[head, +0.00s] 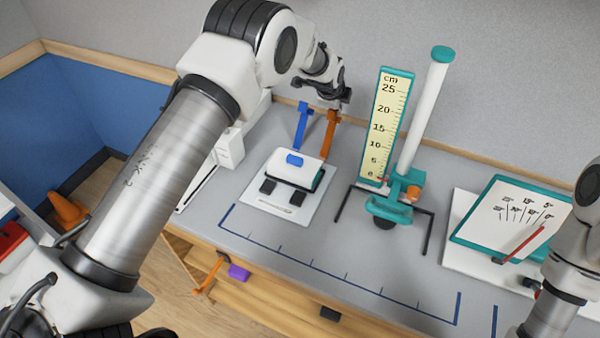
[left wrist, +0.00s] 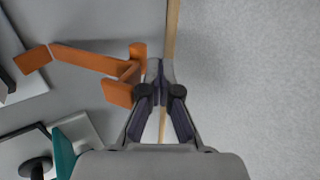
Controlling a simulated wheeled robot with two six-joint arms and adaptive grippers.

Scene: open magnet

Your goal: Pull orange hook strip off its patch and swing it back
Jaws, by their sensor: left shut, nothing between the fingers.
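The orange hook strip (head: 329,135) stands up at the back of the bench, behind the white block. In the left wrist view the orange strip (left wrist: 90,60) runs left to right, with a broader piece at its left end and a hooked end at right. My left gripper (head: 338,97) is above and behind the strip's top. Its fingertips (left wrist: 158,80) are shut and empty, just right of the hooked end; I cannot tell whether they touch it. A patch cannot be made out clearly. My right gripper is out of view.
A similar blue strip (head: 301,126) stands left of the orange one. The white block (head: 290,172) with a blue tab sits on a white plate (head: 268,210). A height gauge (head: 388,120) stands close at right, and an angle board (head: 490,230) lies farther right.

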